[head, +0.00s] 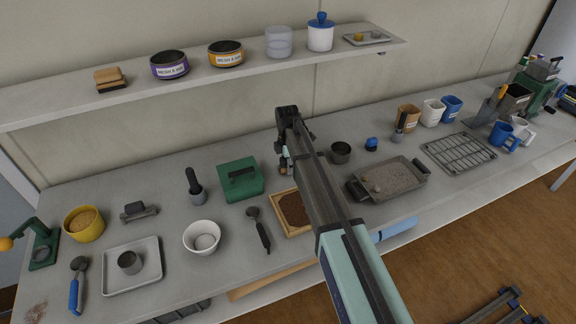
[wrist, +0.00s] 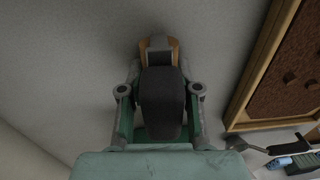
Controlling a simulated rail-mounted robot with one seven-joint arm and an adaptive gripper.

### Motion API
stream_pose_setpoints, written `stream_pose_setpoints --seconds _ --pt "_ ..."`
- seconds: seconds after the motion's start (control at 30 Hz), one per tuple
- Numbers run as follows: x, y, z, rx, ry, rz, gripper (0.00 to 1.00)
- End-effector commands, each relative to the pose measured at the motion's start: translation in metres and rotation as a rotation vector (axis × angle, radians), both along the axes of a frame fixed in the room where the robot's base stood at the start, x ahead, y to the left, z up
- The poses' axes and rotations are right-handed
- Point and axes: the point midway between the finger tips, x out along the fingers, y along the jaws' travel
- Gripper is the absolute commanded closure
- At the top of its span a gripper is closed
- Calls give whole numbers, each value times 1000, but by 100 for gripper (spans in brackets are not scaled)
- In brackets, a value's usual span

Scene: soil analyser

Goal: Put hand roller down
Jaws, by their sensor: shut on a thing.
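My gripper (head: 284,162) hangs above the table, behind the soil-filled wooden tray, with my arm reaching over the table from the front. In the wrist view my gripper (wrist: 160,92) is shut on the hand roller (wrist: 162,95). The roller's dark grip lies between the two fingers, and a grey metal piece and a wood-coloured part show beyond it. In the head view the roller is mostly hidden by my gripper; a small tan part (head: 282,170) shows below it. I cannot tell whether the roller touches the table.
The wooden soil tray (head: 275,221) is close by, also at the right of the wrist view (wrist: 243,104). A green box (head: 240,181) stands to the left and a dark metal cup (head: 340,152) to the right. Bare grey tabletop (wrist: 70,60) lies left of the roller.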

Motion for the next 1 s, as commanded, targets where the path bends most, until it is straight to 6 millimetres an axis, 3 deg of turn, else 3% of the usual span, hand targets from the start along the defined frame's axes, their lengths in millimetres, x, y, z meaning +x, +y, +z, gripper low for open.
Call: stream_pose_setpoints --seconds 0.03,0.1,0.57,1.0 --pt "0 0 0 0 0 0 64" --pt "0 0 0 0 0 0 43" --pt "1 0 9 1 -2 0 43" --pt "3 1 65 1 -2 0 43"
